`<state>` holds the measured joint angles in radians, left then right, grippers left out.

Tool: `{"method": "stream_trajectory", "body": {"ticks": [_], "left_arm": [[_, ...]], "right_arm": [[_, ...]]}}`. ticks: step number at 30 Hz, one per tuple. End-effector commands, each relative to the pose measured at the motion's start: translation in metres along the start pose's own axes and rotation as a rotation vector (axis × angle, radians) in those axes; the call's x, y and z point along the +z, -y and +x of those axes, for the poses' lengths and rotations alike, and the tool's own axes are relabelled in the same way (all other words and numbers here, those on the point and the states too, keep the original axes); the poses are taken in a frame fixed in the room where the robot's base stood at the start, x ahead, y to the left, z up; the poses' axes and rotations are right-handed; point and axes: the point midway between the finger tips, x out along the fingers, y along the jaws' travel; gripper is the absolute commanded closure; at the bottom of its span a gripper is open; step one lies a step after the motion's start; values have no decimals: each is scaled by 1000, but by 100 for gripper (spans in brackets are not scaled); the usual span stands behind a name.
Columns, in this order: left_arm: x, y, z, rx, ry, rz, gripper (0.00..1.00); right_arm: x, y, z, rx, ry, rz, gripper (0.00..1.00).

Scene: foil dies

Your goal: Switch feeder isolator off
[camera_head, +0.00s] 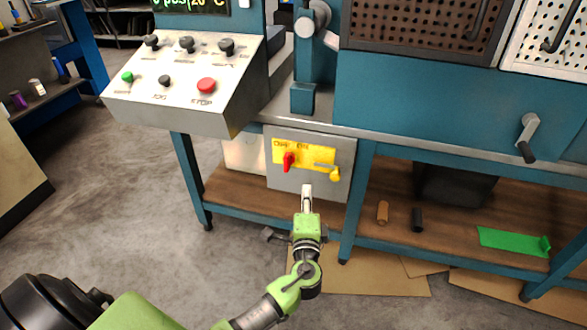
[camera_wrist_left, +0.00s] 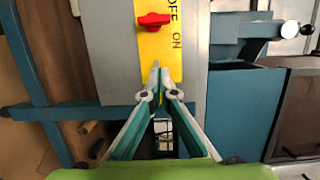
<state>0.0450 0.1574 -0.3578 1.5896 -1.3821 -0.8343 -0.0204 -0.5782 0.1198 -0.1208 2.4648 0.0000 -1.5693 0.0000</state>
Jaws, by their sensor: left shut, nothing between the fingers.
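The feeder isolator is a grey box (camera_head: 308,182) under the bench, with a yellow plate (camera_head: 312,156) lettered OFF and ON. Its red handle (camera_head: 289,160) stands about upright below the OFF lettering. In the left wrist view the red handle (camera_wrist_left: 153,20) lies crosswise, its right end by OFF. My left gripper (camera_head: 307,189) is shut and empty, in front of the box, below and right of the handle. In the left wrist view its tips (camera_wrist_left: 157,68) are apart from the handle and overlap the plate's lower end.
A sloped control panel (camera_head: 180,75) with knobs and a red stop button overhangs at upper left. Blue bench legs (camera_head: 357,200) flank the box. A wooden lower shelf (camera_head: 455,215) bears two small cylinders and a green piece. Floor at left is clear.

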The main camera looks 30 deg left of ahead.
Motion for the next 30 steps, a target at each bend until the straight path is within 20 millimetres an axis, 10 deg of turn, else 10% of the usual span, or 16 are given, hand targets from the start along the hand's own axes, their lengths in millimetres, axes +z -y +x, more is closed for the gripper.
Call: {"method": "stream_trajectory", "body": {"ticks": [16,30], "left_arm": [[0,6,9,-17,4,3,100],[0,7,102,-18,5,2,100]], "right_arm": [[0,0,-2,1,-2,0,60],[-16,2,10,-3,-77,-2,60]]}}
